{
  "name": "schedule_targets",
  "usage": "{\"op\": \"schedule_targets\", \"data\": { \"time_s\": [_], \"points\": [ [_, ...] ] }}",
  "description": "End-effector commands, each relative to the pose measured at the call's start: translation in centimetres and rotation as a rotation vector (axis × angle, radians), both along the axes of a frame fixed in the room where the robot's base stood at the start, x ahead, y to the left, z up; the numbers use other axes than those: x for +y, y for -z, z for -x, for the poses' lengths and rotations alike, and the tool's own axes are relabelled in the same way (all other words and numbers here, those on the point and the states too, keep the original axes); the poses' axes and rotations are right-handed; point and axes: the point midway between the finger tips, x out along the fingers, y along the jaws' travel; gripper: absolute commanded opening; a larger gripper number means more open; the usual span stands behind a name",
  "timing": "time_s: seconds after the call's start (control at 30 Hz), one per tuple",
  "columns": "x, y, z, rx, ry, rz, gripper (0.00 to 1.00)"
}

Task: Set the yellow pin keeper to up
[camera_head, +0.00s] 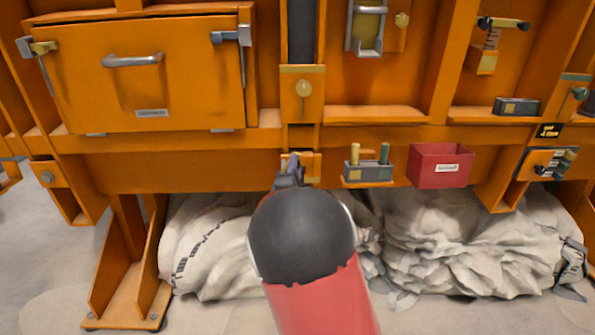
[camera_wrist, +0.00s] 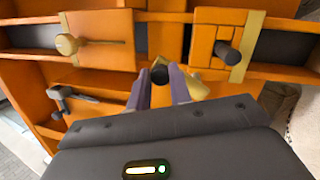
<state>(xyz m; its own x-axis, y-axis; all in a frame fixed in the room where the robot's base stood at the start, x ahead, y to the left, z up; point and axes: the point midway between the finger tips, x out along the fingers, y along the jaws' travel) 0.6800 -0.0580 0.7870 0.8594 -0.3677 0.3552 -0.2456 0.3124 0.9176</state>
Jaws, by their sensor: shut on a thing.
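My gripper (camera_head: 291,168) reaches to the orange frame's lower beam, just below the plate with a round yellow knob (camera_head: 303,88). In the wrist view, its two purple-grey fingers (camera_wrist: 161,88) stand on either side of a dark round-ended pin (camera_wrist: 160,74) and are shut on it. A yellow piece (camera_wrist: 197,88), seemingly the pin keeper, shows just right of the right finger. Part of it is hidden behind that finger, so its exact position cannot be told. My arm covers the area below the gripper in the head view.
A grey holder (camera_head: 368,173) with two pegs and a red bin (camera_head: 440,166) hang on the beam to the right. A hinged orange door (camera_head: 160,80) with a handle is at upper left. Pale sacks (camera_head: 465,240) lie underneath. A second dark knob (camera_wrist: 228,53) is close by.

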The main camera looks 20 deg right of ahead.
Motion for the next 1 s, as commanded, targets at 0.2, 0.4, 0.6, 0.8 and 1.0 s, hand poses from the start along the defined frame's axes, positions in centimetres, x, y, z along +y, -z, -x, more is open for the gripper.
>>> {"op": "schedule_targets", "data": {
  "time_s": [0.2, 0.4, 0.6, 0.8, 1.0],
  "points": [
    [1.4, -0.2, -0.2, 0.052, 0.027, 0.199, 0.0],
    [2.3, -0.4, -0.4, 0.092, 0.059, 0.367, 0.0],
    [3.0, -0.4, -0.6, 0.124, 0.083, 0.5, 0.0],
    [3.5, -0.3, -0.7, 0.146, 0.1, 0.588, 0.0],
    [3.7, -0.3, -0.7, 0.157, 0.11, 0.633, 0.0]
  ]
}}
